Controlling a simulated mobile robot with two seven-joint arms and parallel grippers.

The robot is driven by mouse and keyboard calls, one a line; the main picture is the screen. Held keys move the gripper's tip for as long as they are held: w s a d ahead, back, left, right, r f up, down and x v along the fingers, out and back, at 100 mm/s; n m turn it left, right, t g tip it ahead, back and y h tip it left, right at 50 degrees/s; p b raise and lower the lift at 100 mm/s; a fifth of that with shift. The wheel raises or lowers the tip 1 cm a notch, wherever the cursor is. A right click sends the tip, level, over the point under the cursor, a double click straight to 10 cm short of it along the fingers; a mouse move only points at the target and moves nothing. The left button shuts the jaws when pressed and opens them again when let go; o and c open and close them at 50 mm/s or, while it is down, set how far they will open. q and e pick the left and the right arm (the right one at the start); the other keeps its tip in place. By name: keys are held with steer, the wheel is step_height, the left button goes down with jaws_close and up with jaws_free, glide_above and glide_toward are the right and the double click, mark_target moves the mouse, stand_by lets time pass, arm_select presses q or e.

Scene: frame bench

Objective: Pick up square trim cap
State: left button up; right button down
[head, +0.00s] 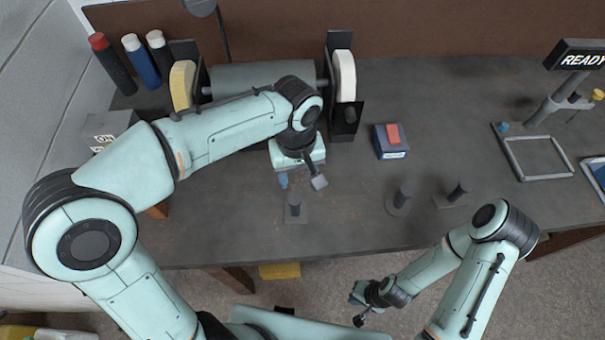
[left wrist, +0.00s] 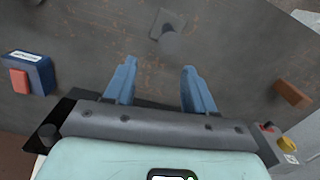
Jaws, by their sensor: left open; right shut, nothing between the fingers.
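A dark grey piece with a square base and an upright round post (head: 294,207), which looks like the square trim cap, stands on the bench. In the left wrist view the piece (left wrist: 169,42) lies ahead of the fingertips, roughly centred between them and apart from them. My left gripper (head: 285,182) points down above the bench, just behind the piece. In the left wrist view its two blue fingers (left wrist: 157,72) are apart with nothing between them. My right gripper (head: 358,304) is shut and empty, low in front of the bench edge.
Two similar posts on flat bases, one (head: 399,202) and another (head: 452,195), stand to the right. A blue box with a red top piece (head: 391,146) sits behind them. A roller (head: 265,76) stands at the back. A grey frame (head: 540,175) lies far right.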

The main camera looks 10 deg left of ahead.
mark_target(297, 197)
arm_select(q)
steer(key=shift+s+f, duration=0.7)
step_height(297, 197, down, 4)
steer(key=shift+f+b, duration=0.25)
steer(key=shift+b, duration=0.15)
steer(key=shift+f, duration=0.5)
steer(key=f, duration=0.5)
steer(key=shift+s+a+f, duration=0.1)
steer(key=shift+s+a, duration=0.1)
steer(key=shift+a, duration=0.05)
arm_select(e)
steer(key=shift+s+f, duration=0.65)
steer(key=shift+s, duration=0.15)
arm_select(q)
steer(key=c, duration=1)
